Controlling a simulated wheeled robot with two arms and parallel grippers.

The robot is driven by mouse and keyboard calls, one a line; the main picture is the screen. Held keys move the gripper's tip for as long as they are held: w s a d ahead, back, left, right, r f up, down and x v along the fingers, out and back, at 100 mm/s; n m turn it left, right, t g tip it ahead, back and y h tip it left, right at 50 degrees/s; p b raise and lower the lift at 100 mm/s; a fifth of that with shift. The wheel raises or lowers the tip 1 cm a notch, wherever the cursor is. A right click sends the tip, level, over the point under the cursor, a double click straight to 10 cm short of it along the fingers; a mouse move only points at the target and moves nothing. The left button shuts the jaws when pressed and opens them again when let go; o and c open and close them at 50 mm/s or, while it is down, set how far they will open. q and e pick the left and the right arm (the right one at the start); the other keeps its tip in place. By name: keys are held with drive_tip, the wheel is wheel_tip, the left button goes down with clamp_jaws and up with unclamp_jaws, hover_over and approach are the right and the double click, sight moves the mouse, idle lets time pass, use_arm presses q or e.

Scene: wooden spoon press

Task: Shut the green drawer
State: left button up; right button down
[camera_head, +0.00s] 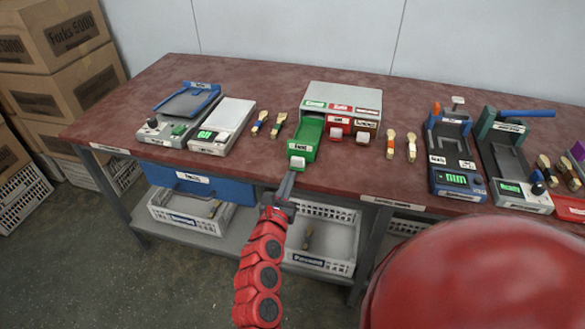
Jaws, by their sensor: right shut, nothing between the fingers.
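The green drawer (306,137) is pulled out toward me from the left side of a small white cabinet (343,93) on the table. Its pale handle block (297,162) is at the near end, close to the table's front edge. My right gripper (287,183) is shut and empty, just in front of and below that handle. I cannot tell whether its tip touches the handle. My left gripper is not in view.
Red and dark red drawers (352,126) sit beside the green one, apparently closed. Wooden spoons (390,143) lie to the right and more on the left. Press devices stand at both sides of the table (240,78). White crates (325,240) are below.

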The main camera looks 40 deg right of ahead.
sight(296, 163)
drive_tip(key=shift+x, duration=1.9)
drive_tip(key=shift+x, duration=2.15)
drive_tip(key=shift+a, duration=0.1)
